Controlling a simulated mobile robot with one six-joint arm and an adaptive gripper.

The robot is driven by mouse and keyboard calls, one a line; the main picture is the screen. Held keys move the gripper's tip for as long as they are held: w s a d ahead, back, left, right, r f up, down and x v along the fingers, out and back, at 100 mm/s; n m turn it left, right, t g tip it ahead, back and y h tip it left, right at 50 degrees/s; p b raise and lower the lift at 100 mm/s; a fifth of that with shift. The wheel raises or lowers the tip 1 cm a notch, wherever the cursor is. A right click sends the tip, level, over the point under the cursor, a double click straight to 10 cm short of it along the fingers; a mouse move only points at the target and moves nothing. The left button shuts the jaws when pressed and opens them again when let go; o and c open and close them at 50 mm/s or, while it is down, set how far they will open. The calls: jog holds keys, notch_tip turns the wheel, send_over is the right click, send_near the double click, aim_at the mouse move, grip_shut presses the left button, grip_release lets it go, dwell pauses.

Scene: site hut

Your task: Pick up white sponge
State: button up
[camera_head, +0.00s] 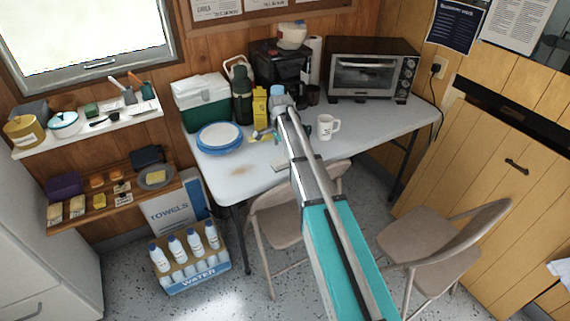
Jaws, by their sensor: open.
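A small, flat, off-white piece (279,166) lies on the white folding table (225,178), near its front edge. It may be the white sponge, but it is too small to be sure. My arm crosses close to its right side and may cover part of it. My arm reaches from the lower right up over the table.
Blue-rimmed plates (219,138), a green cooler (202,103), a yellow box (260,106), a white mug (327,127) and a toaster oven (372,75) stand on the table. Folding chairs (440,255) stand in front. Shelves (118,203) hold small items at left.

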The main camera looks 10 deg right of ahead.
aim_at(282, 159)
jog(key=shift+f, duration=0.1)
jog(key=f+b, duration=0.3)
jog(key=shift+s+f, duration=0.15)
jog(key=shift+s, duration=0.15)
jog(key=shift+f+b, duration=0.85)
jog(key=shift+b, duration=0.3)
jog(key=c, duration=0.9)
